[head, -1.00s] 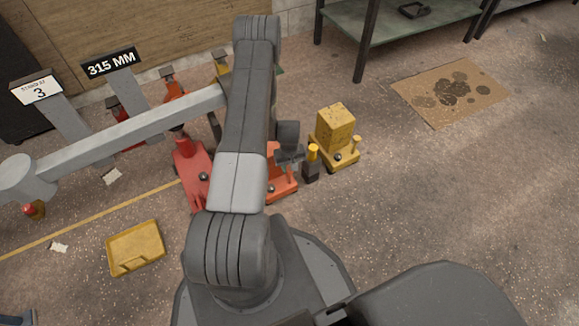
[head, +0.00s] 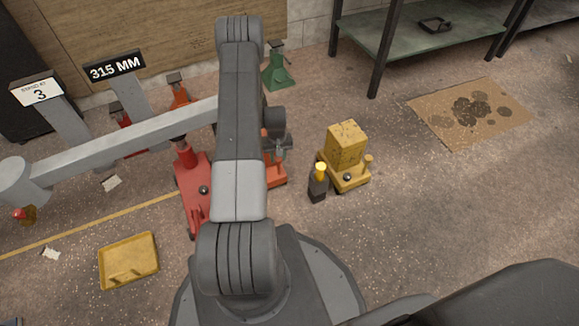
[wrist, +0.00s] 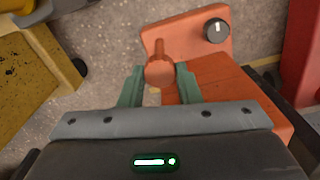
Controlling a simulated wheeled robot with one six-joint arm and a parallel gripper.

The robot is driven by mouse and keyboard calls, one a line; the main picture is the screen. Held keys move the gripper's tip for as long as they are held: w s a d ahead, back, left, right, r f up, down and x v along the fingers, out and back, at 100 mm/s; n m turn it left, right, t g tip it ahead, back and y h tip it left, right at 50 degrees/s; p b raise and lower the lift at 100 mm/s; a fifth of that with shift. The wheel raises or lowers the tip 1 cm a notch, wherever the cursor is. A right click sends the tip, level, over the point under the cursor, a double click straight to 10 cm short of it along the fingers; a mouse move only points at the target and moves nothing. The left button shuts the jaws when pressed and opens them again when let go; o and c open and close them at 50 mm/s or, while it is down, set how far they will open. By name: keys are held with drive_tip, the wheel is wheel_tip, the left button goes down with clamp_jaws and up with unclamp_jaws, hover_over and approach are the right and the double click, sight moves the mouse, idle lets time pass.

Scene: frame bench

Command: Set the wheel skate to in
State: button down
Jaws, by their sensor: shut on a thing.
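The orange wheel skate (wrist: 215,85) fills the middle of the wrist view, with an upright peg (wrist: 160,68) and a black knob (wrist: 216,30) on its plate. My gripper (wrist: 159,86) is shut on the peg, its green fingers on either side. In the head view the orange skate (head: 276,175) shows only in part to the right of my arm, which hides the rest. Its place relative to the stand behind my arm cannot be made out.
A yellow skate bearing a yellow block (head: 346,148) and a dark, yellow-topped thing (head: 318,184) stand to the right. A red jack (head: 194,190) is close on the left. A yellow tray (head: 129,261) lies front left. A green stand (head: 277,70) is behind.

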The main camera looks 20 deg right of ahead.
drive_tip(key=w, duration=0.2)
drive_tip(key=w+b, duration=0.1)
drive_tip(key=w, duration=0.1)
drive_tip(key=shift+w+a, duration=0.2)
drive_tip(key=shift+w, duration=0.2)
drive_tip(key=c, duration=1.1)
unclamp_jaws()
drive_tip(key=shift+o, duration=0.2)
drive_tip(key=shift+r, duration=0.1)
wheel_tip(320, 180, up, 14)
drive_tip(key=p, duration=0.4)
drive_tip(key=shift+f, duration=0.2)
